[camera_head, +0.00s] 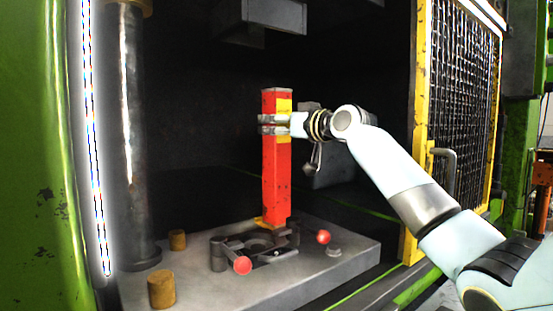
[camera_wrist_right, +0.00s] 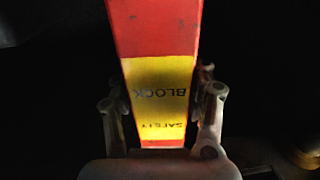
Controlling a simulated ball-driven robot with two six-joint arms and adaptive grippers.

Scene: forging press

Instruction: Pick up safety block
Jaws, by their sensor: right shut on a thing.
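The safety block (camera_head: 276,185) is a tall red post with a yellow label, upright over the press bed. Its lower end is close to the bed near the die; I cannot tell whether it touches. My right gripper (camera_head: 272,124) is shut around the block's upper part, coming from the right. In the right wrist view the block (camera_wrist_right: 155,35) runs between the fingers of the gripper (camera_wrist_right: 160,112), with its yellow label showing the words SAFETY BLOCK upside down. My left gripper is not in view.
The grey press bed (camera_head: 200,290) carries a dark die fixture (camera_head: 258,247) with red-knobbed handles and two short brown posts (camera_head: 162,290). A dark column (camera_head: 130,140) stands at left. The press's upper part (camera_head: 262,22) hangs above. A yellow-framed mesh door (camera_head: 458,100) is at right.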

